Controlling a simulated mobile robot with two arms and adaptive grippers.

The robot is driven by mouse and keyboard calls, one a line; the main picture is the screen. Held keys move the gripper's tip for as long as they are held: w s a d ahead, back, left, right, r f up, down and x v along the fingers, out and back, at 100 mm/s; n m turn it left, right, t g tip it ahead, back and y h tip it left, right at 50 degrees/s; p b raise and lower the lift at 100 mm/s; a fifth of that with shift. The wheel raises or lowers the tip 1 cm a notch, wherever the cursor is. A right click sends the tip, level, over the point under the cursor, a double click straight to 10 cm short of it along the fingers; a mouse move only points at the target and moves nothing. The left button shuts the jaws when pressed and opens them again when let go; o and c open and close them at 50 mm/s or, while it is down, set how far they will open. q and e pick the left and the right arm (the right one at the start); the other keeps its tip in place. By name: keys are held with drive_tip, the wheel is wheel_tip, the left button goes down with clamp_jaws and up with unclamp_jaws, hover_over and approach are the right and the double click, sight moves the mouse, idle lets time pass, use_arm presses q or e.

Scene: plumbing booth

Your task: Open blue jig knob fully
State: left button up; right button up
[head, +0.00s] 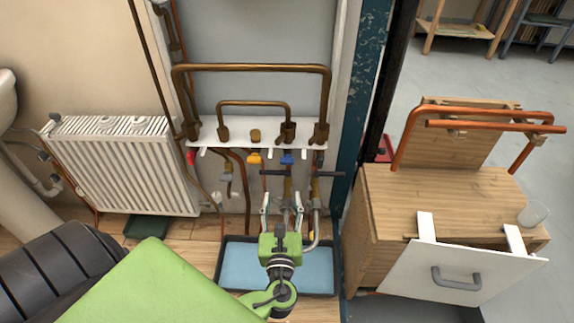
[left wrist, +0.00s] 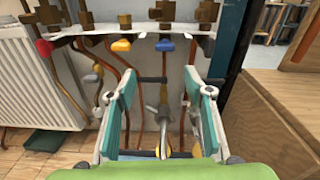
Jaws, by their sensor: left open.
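The blue jig knob (head: 287,159) sits at the front edge of the white jig panel (head: 235,130), below the brass fittings. In the left wrist view the blue knob (left wrist: 165,45) is ahead of the fingers, near the top middle. My left gripper (head: 282,206) is open, pointing toward the panel, below and apart from the knob. In the left wrist view the left gripper (left wrist: 160,85) has its two teal-padded fingers spread, with pipework showing between them. A yellow knob (head: 254,157) is left of the blue one. A red knob (head: 191,157) is farther left.
Copper pipes hang below the panel around a dark bar (left wrist: 152,79). A blue-lined tray (head: 245,263) lies on the floor underneath. A white radiator (head: 125,165) stands left, and a wooden cabinet (head: 440,200) with a pipe frame (head: 485,126) stands right.

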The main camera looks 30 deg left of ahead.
sight(287, 163)
use_arm(q)
drive_tip(key=shift+m+t, duration=0.3)
drive_tip(key=shift+m, duration=0.2)
drive_tip(key=x, duration=0.4)
drive_tip(key=b+x, duration=0.1)
drive_tip(key=x, duration=0.7)
drive_tip(key=shift+w+d+b, duration=0.15)
drive_tip(key=shift+w+b, duration=0.2)
drive_tip(key=shift+w, duration=0.2)
drive_tip(key=shift+w+a, duration=0.35)
drive_tip(key=shift+w, duration=0.15)
use_arm(e)
wheel_tip(287, 163, up, 6)
drive_tip(key=shift+s, duration=0.45)
drive_tip(key=shift+d+r, duration=0.1)
use_arm(q)
drive_tip(key=c, duration=1.1)
